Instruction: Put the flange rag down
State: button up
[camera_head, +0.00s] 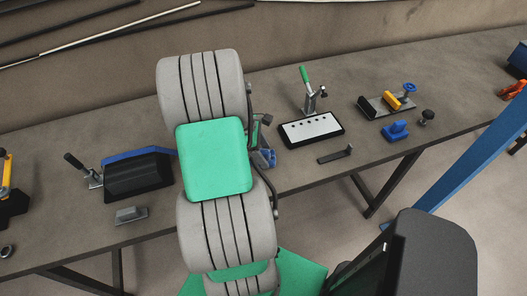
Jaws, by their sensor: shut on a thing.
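My arm, grey with a green cover, stands up through the middle of the camera_head view. It hides part of the bench behind it. My gripper is not visible, and I cannot make out the flange rag in this view. A small blue and grey part (264,157) shows at the right edge of my arm, mostly hidden; I cannot tell what it is.
A long grey-brown bench (335,185) runs across the view. It bears a black block (138,177), a small grey block (131,214), a green-handled clamp (307,90), a white plate with holes (311,129), a yellow-and-blue fixture (388,102) and a blue part (395,131).

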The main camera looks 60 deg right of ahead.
jog(key=o, duration=1.2)
jog(key=shift+f, duration=0.1)
jog(key=v, duration=1.2)
